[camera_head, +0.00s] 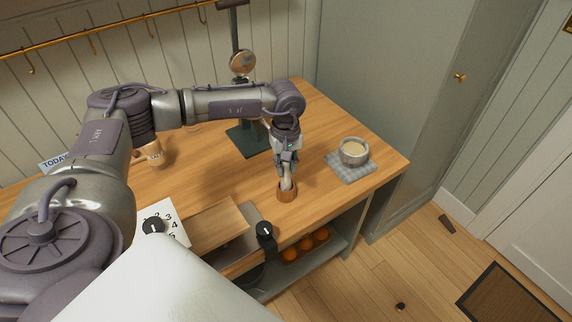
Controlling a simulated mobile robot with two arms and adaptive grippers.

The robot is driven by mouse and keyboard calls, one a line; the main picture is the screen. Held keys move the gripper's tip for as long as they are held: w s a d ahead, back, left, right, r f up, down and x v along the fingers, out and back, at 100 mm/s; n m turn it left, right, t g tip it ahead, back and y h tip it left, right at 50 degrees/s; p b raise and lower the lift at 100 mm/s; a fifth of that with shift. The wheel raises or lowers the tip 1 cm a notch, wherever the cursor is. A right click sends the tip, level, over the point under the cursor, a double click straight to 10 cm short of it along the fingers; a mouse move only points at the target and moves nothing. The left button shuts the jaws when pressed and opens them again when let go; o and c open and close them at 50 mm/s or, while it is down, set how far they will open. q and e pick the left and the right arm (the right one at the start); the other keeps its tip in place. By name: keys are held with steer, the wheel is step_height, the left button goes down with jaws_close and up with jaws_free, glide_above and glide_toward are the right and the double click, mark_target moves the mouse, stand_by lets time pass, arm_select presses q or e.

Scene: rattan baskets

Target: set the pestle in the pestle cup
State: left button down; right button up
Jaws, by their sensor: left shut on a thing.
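My left gripper (287,160) points down over the right part of the wooden counter and is shut on the pestle. The pestle (287,182) is pale and roughly upright, and its upper part is hidden by the fingers. Its lower end is at the mouth of the small brown pestle cup (287,195). I cannot tell how deep it sits or whether it touches the cup's bottom. My right gripper is not in view.
A grey bowl (353,158) with pale contents stands on a checked mat (349,173) to the right of the cup. A dark stand (247,139) is behind. A wooden board (213,224) and black knobs are at the front. Orange fruits (305,244) lie on the shelf below.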

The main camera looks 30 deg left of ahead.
arm_select(q)
steer(key=shift+f+b, duration=0.7)
steer(key=shift+f, duration=0.15)
steer(key=c, duration=0.9)
jaws_free()
step_height(320, 180, up, 12)
steer(key=shift+r, duration=0.1)
